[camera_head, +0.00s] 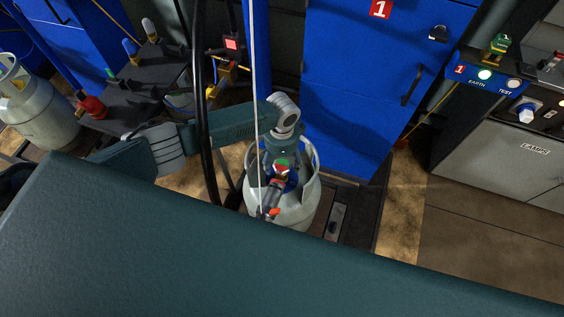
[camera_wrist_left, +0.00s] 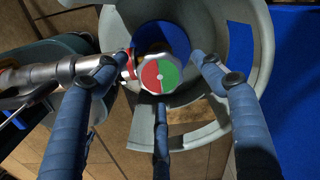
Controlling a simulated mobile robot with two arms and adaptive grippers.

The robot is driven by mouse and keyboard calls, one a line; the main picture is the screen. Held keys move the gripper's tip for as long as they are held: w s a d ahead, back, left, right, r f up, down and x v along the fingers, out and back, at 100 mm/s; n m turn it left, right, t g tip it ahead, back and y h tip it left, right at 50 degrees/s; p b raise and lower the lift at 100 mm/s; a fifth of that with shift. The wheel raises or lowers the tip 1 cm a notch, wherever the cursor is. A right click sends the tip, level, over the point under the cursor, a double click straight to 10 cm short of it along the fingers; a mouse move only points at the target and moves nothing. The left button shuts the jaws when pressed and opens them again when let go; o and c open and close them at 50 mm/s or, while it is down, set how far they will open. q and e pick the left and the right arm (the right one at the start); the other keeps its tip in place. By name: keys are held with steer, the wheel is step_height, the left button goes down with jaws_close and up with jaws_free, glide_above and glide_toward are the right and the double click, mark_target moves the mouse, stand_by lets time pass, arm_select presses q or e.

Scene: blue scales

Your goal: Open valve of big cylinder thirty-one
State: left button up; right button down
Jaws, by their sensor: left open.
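The big cylinder (camera_head: 294,211) is pale grey with a collar around its top, standing below the blue cabinet in the head view. Its collar (camera_wrist_left: 237,30) curves around the valve in the left wrist view. The valve knob (camera_wrist_left: 160,76) is round, with a red half and a green half. It also shows small in the head view (camera_head: 281,168). My left gripper (camera_wrist_left: 165,90) is open, its blue-grey fingers spread around the knob, with no clear contact. In the head view the left gripper (camera_head: 279,178) reaches down into the collar. No cylinder number is legible. My right gripper is out of view.
A hose fitting (camera_wrist_left: 60,78) joins the valve from the left. A blue cabinet (camera_head: 365,85) stands right behind the cylinder. Black cables (camera_head: 206,120) hang close to my left arm. Another grey cylinder (camera_head: 38,108) stands far left. A control panel (camera_head: 500,82) is at right.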

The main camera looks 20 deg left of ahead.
arm_select(q)
steer(key=shift+f, duration=0.3)
steer(key=c, duration=1.2)
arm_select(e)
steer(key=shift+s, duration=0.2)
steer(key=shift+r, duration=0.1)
